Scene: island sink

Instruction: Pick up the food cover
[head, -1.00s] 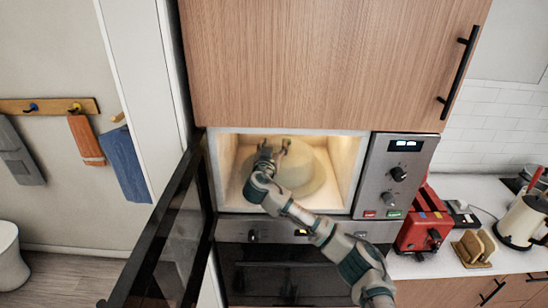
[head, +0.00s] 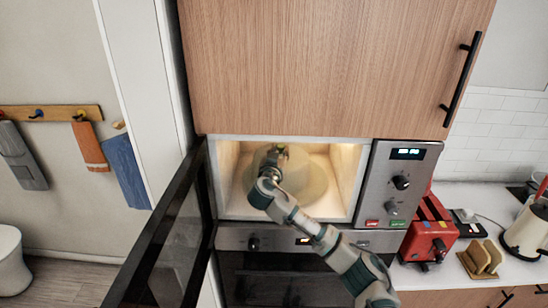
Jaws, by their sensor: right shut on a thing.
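The food cover (head: 305,181) is a pale, translucent dome inside the lit, open microwave (head: 289,217). My right gripper (head: 277,150) reaches into the microwave and is shut at the top of the cover, on its knob, which the fingers mostly hide. My right arm comes up from the lower right and hides part of the cover's front. Whether the cover's rim touches the microwave floor cannot be told. My left gripper is not in view.
The microwave door (head: 165,235) stands open to the left. An oven is below and a wooden cabinet (head: 330,65) above. A red toaster (head: 430,230), a wooden holder (head: 481,258) and a kettle (head: 527,228) stand on the right counter.

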